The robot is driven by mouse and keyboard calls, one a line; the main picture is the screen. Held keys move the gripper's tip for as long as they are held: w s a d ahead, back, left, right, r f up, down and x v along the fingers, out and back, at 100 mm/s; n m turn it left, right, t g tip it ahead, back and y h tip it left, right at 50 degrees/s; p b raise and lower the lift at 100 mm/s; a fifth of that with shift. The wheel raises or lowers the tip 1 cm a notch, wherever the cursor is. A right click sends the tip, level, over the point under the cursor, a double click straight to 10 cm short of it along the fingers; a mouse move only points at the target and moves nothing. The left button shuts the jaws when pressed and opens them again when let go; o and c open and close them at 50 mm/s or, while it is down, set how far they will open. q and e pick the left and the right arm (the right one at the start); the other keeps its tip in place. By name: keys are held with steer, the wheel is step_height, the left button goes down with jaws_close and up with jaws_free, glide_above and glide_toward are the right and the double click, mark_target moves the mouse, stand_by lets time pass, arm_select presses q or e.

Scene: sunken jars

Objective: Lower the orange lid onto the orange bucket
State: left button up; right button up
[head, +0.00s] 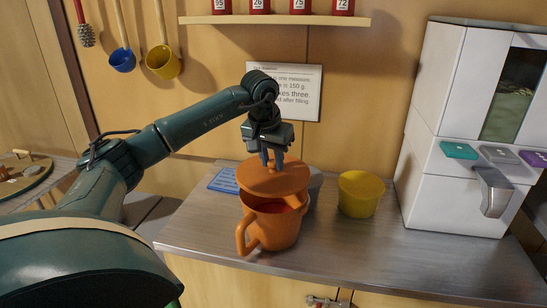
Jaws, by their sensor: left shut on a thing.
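The orange bucket (269,232) stands on the grey counter, with a handle on its left side. The orange lid (262,183) is directly over it, held by my left gripper (273,159), which is shut on it from above. A gap shows between the lid's front edge and the bucket's rim, and the reddish inside of the bucket shows through it, so the lid looks apart from the rim at the front. The back of the rim is hidden by the lid. My right gripper is not in view.
A yellow tub (361,197) stands right of the bucket. A blue card-like item (223,181) lies to the left, and a grey object (315,182) is partly hidden behind. A white dispenser (440,150) stands at the right. The counter (390,260) is clear in front.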

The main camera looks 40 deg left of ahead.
mark_target(271, 168)
arm_select(q)
steer(key=shift+s+b+x, duration=0.25)
steer(key=shift+b+x, duration=0.55)
steer(key=shift+x, duration=0.35)
steer(key=shift+s+b+x, duration=0.25)
steer(key=shift+b+x, duration=0.5)
steer(key=shift+x, duration=0.4)
steer(key=shift+d+f, duration=0.15)
steer(key=shift+f, duration=0.15)
steer(key=o, duration=1.1)
steer(key=v, duration=1.3)
steer(key=shift+r, duration=0.15)
